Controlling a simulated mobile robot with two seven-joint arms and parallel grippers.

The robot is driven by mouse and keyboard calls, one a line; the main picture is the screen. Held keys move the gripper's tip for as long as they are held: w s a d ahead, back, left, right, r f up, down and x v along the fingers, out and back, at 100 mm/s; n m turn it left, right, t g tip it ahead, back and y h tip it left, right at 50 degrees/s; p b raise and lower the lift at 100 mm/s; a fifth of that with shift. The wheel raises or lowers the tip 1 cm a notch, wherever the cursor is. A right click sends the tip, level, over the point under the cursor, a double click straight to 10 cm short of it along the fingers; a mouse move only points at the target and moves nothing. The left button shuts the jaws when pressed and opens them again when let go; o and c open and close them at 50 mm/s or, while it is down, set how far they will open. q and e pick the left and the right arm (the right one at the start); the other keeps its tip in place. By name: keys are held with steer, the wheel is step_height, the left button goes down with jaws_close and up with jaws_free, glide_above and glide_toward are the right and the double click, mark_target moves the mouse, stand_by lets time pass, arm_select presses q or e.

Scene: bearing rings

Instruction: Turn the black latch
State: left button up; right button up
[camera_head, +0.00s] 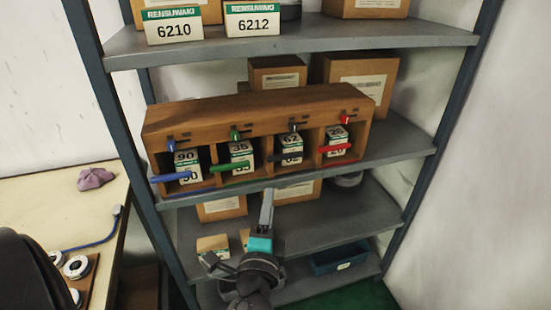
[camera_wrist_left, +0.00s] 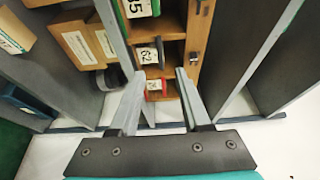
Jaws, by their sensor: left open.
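A wooden cabinet (camera_head: 240,107) with several open compartments stands on the middle shelf. The black latch (camera_head: 293,127) is a small dark knob on its front, above the compartment with the box marked 62 (camera_head: 290,144); a black bar (camera_head: 297,156) crosses that compartment. In the left wrist view a dark latch (camera_wrist_left: 193,58) shows beyond the right finger, with the black bar (camera_wrist_left: 160,52) to its left. My left gripper (camera_head: 267,195) is open and empty, below and in front of the black latch, apart from it. It also shows in the wrist view (camera_wrist_left: 160,76). My right gripper is out of view.
Blue (camera_head: 171,145), green (camera_head: 235,134) and red (camera_head: 345,118) latches sit along the same front, each above a coloured bar. Shelf uprights flank the cabinet. A blue bin (camera_head: 338,258) and cardboard boxes (camera_head: 222,207) are below. A table (camera_head: 50,200) stands at the left.

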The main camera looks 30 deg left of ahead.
mark_target(276, 160)
arm_select(q)
steer(key=p+x, duration=0.1)
steer(key=x, duration=1.3)
steer(key=shift+w+a, duration=0.2)
steer(key=shift+w, duration=0.1)
steer(key=shift+c, duration=0.4)
jaws_close()
steer(key=shift+f, duration=0.1)
stand_by(0.4)
